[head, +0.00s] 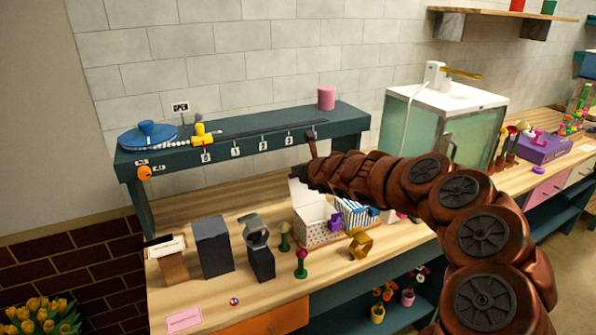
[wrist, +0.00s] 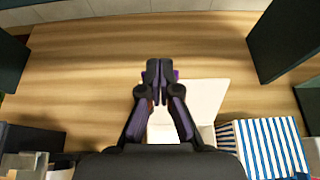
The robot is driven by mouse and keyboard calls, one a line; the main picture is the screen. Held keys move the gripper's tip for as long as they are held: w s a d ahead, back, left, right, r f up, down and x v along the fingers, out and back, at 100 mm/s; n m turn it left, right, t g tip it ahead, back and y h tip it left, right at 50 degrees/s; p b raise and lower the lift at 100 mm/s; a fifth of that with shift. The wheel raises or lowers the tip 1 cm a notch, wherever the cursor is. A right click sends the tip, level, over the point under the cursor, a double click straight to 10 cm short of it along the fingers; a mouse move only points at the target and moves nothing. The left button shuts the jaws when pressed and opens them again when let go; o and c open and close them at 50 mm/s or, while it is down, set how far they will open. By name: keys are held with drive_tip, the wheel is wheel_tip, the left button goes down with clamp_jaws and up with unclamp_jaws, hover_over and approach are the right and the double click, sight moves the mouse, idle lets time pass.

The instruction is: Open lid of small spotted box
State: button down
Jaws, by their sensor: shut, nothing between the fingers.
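The small spotted box (head: 316,234), white with dark dots, stands on the wooden counter below the shelf. A plain white panel (head: 299,196), which looks like its lid, stands raised at the box's back left; the box interior partly shows. In the wrist view the white panel (wrist: 206,98) spreads out beyond the box, right of the fingers. My gripper (wrist: 158,66) is shut and empty, above the panel's left side; I cannot tell whether it touches. In the head view my gripper (head: 303,174) is a dark shape just above the panel.
A blue-striped box (wrist: 262,148) stands close to the right of the spotted box. A purple piece (head: 335,222) shows at the box. A gold ring-shaped piece (head: 361,244) and flower-like pieces (head: 301,263) stand in front. The teal shelf (head: 240,128) overhangs the counter behind.

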drive_tip(key=shift+r, duration=0.1)
drive_tip(key=shift+r+p, duration=0.75)
drive_tip(key=shift+p, duration=0.15)
